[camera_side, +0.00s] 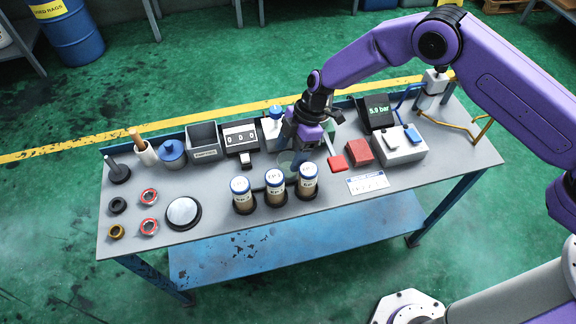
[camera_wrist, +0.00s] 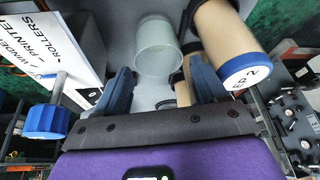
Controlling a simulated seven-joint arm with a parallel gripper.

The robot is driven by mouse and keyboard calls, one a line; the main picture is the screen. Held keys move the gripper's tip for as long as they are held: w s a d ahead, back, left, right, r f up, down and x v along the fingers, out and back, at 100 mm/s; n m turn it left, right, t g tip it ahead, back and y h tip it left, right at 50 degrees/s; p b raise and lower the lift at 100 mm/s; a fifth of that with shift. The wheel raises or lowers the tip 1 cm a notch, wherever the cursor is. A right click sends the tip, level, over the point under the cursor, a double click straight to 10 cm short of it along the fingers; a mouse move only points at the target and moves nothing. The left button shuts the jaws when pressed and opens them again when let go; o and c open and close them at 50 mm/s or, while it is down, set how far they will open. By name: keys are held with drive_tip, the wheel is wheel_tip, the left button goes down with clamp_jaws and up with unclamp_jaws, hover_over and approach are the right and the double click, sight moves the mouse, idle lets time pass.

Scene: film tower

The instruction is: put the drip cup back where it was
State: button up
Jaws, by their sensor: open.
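The drip cup, a clear pale-green cup (camera_side: 286,160), stands on the bench behind the row of capped cylinders. In the wrist view the drip cup (camera_wrist: 158,50) lies just beyond my fingertips, roughly centred between them, with its round opening facing the camera. My gripper (camera_side: 303,160) points down over the bench beside the cup, partly hiding it in the side view. In the wrist view my gripper (camera_wrist: 160,76) has its two fingers wide apart with nothing held between them. I cannot tell whether either finger touches the cup.
Cylinders with blue-and-white caps (camera_side: 275,186) stand close in front; one labelled EP-2 (camera_wrist: 230,45) is near the right finger. A blue-knobbed item (camera_wrist: 45,120) and a white lettered panel (camera_wrist: 60,45) are at left. A red block (camera_side: 359,152) stands to the right.

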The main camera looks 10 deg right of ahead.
sight(285, 165)
drive_tip(key=shift+d+x, duration=0.1)
drive_tip(key=shift+x, duration=1.3)
drive_tip(key=shift+d+x, duration=0.15)
drive_tip(key=shift+x, duration=1.2)
drive_tip(key=shift+w, duration=0.1)
drive_tip(key=c, duration=0.8)
